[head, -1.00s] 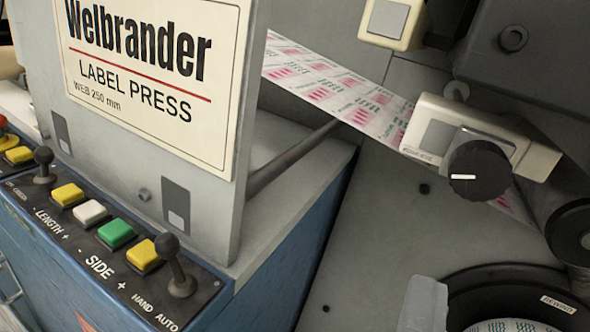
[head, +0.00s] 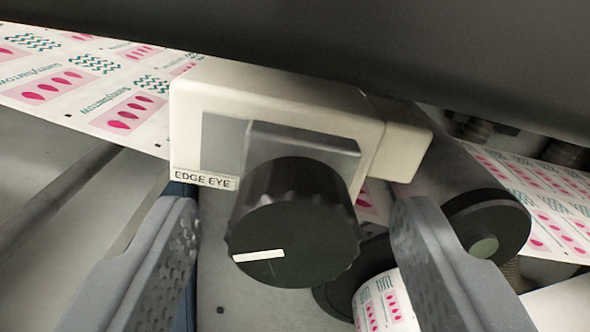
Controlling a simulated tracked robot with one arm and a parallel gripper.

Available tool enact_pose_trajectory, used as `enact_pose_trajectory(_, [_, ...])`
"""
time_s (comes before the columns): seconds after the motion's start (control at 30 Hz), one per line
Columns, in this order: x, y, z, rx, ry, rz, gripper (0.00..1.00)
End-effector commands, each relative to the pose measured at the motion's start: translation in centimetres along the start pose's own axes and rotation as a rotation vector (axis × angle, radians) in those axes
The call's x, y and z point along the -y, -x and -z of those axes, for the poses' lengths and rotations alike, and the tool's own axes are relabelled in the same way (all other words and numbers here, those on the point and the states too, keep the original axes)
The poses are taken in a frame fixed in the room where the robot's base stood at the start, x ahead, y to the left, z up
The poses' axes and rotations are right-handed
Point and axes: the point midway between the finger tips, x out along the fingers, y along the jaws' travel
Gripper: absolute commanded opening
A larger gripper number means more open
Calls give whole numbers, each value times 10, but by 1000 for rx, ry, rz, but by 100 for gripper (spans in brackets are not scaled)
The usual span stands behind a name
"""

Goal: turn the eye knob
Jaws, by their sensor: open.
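The eye knob (head: 300,225) is a black, ribbed round knob with a white pointer line on its face, toward the lower left. It sits on the front of a cream housing (head: 270,95) labelled "EDGE EYE". My gripper (head: 295,230) is open, one grey finger to the left of the knob and one to the right. A gap shows between each finger and the knob in the picture. I cannot tell how far the fingertips reach in depth.
A printed label web (head: 100,85) runs behind the housing. A dark roller (head: 490,225) stands right of the knob, close to my right finger. A label roll (head: 385,300) shows below. A large dark cover (head: 400,40) hangs over the housing.

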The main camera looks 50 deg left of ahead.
Motion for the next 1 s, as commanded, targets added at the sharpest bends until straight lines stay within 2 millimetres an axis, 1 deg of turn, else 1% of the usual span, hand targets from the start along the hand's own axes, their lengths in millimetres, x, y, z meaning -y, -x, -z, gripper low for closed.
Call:
enact_pose_trajectory(0.13, [1, -7, 0, 1, 0, 0, 56])
enact_pose_trajectory(0.4, [0, -8, 0, 2, 0, 0, 56])
enact_pose_trajectory(0.47, [0, -8, 0, 2, 0, 0, 39])
enact_pose_trajectory(0.5, [0, -8, 0, 2, 0, 0, 28])
enact_pose_trajectory(0.57, [0, -8, 0, 2, 0, 0, 11])
enact_pose_trajectory(0.77, [0, -8, 0, 2, -5, -1, 11])
enact_pose_trajectory(1.0, [-1, -7, 3, 2, -64, 0, 11])
